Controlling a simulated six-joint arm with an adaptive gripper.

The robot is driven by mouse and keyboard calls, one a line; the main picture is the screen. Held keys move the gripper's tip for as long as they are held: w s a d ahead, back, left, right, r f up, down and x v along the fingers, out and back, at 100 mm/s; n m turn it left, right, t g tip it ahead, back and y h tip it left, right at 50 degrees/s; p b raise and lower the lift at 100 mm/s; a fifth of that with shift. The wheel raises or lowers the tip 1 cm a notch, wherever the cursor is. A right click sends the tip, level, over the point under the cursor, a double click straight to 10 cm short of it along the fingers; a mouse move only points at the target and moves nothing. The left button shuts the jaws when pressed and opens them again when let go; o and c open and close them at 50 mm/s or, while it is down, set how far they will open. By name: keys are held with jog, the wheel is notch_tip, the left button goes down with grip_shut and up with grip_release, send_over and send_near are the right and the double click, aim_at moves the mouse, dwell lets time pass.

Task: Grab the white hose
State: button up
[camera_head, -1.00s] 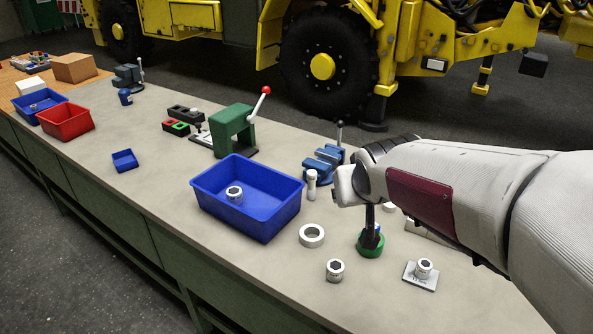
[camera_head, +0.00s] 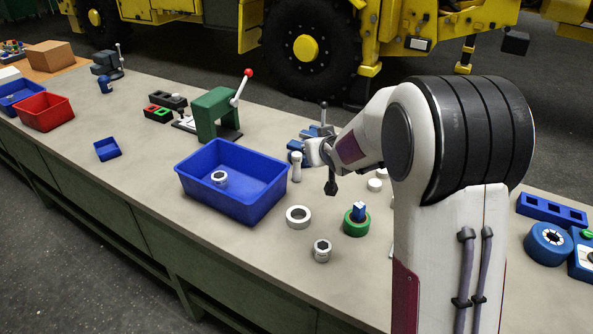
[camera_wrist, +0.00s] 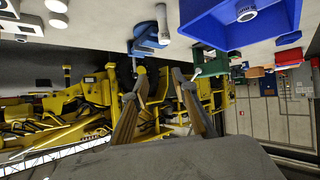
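No hose shape is plain to see. The closest match is a white upright cylinder (camera_head: 297,166) between the blue bin and the blue vise; it also shows in the wrist view (camera_wrist: 162,22). My gripper (camera_head: 331,187) hangs above the bench, to the right of the white cylinder and apart from it. In the wrist view my two fingers (camera_wrist: 159,72) stand apart with nothing between them, so the gripper is open. A white ring (camera_head: 298,216) lies flat on the bench in front of the bin.
The blue bin (camera_head: 186,183) holds a pale nut-like part (camera_head: 219,178). A blue vise (camera_head: 312,139) stands behind my gripper. A green ring (camera_head: 356,229) with a blue block (camera_head: 358,211) in it and a white fitting (camera_head: 322,250) stand in front. A green press (camera_head: 214,115) is behind the bin.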

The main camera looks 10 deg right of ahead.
jog(key=t+y, duration=0.2)
send_near(299, 158)
jog(key=w, duration=0.3)
jog(key=shift+w+a+f+n, duration=0.15)
jog(key=shift+f+n, duration=0.1)
jog(key=shift+f, duration=0.15)
jog(key=shift+w+a+f+n, duration=0.15)
jog(key=shift+f+n, duration=0.1)
jog(key=shift+f, duration=0.2)
jog(key=shift+x, duration=1.3)
jog(key=shift+x, duration=2.6)
jog(key=shift+r, duration=0.1)
grip_shut()
